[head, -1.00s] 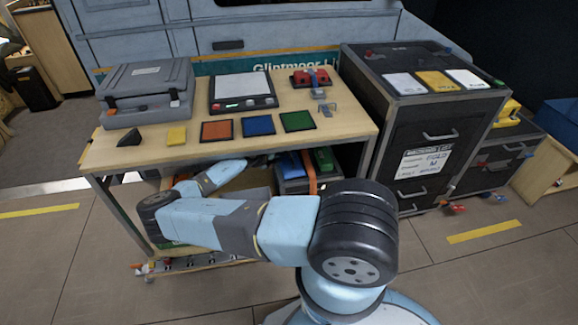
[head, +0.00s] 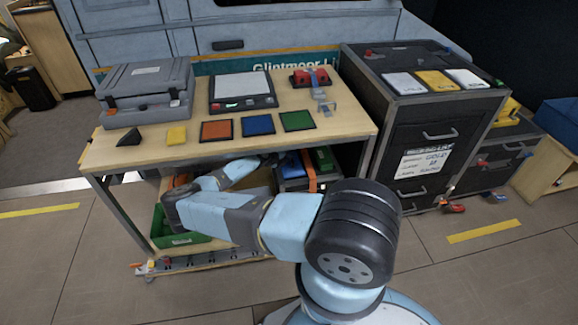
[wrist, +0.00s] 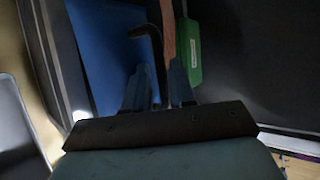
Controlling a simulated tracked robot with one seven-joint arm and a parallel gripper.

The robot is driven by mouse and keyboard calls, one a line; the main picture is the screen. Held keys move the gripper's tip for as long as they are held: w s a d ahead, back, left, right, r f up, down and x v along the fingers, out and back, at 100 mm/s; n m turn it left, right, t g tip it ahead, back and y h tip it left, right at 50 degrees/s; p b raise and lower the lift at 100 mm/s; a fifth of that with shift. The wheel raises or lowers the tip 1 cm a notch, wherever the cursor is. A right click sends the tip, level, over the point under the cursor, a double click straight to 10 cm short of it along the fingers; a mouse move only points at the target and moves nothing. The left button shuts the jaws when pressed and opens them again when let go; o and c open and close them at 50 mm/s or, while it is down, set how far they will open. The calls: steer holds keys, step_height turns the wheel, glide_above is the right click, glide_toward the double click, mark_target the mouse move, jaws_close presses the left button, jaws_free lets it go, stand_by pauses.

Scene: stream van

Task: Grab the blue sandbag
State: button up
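The blue sandbag (head: 290,164) lies in a dark open crate on the shelf under the workbench. A green bag (head: 323,158) lies to its right, with an orange strip (head: 312,172) between them. In the wrist view, a large blue surface (wrist: 105,45), apparently the sandbag, fills the upper left, and the green bag (wrist: 188,55) with a white label is at right. A dark curved loop (wrist: 147,36) stands beside the blue. My gripper (wrist: 159,85) is open, its fingers apart with nothing clearly held. In the head view, its tip is near the sandbag's left side, partly hidden.
The workbench top (head: 340,125) is close above my arm, holding a grey case (head: 147,88) and coloured squares. A green bin (head: 180,238) is on the lower shelf at left. A dark drawer cabinet (head: 425,130) stands at right.

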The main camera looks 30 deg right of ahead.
jaws_close()
steer(key=shift+a, duration=0.15)
stand_by(1.0)
